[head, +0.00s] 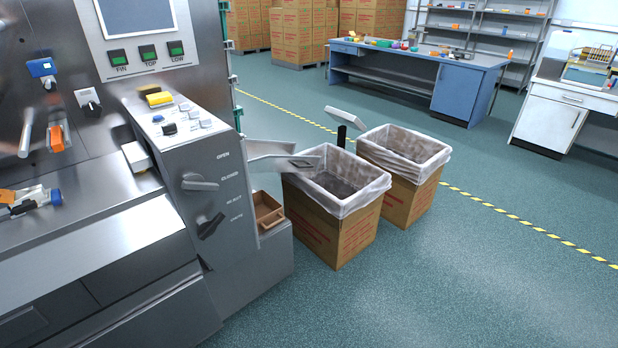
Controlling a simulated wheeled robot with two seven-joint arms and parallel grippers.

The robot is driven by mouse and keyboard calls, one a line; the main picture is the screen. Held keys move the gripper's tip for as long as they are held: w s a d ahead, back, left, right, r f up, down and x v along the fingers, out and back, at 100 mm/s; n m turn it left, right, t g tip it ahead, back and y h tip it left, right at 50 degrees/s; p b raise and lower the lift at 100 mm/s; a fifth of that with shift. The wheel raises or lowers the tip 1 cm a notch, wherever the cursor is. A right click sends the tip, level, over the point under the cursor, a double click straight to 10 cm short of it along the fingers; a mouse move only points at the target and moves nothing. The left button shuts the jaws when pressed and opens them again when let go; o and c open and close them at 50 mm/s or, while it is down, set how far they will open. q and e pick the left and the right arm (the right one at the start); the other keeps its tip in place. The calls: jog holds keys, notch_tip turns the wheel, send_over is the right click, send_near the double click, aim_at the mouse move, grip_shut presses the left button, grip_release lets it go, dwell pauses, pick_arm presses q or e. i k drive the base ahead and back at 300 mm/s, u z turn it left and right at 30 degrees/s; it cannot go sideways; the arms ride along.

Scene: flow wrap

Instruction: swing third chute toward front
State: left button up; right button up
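A grey metal chute (283,149) comes out of the right side of the steel machine (215,165) and points right, toward the lined boxes. A darker flat piece (304,162) lies at its outer end, over the rim of the near box. Behind it a pale, tilted plate (347,118) stands by a black post (341,136). I cannot tell which of these is the third chute. Neither of my grippers shows in the head view.
Two cardboard boxes with white liners, a near one (332,225) and a far one (408,200), stand right of the machine. A small brown bin (267,213) sits at the machine's side. A blue bench (455,95) is at the back. The floor at front right is clear.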

aim_at(264, 156)
jog(key=z, duration=0.75)
jog(key=i, duration=0.95)
jog(key=u, duration=0.5)
jog(key=i, duration=0.65)
jog(key=u, duration=1.05)
jog(key=i, duration=0.4)
jog(key=u, duration=0.5)
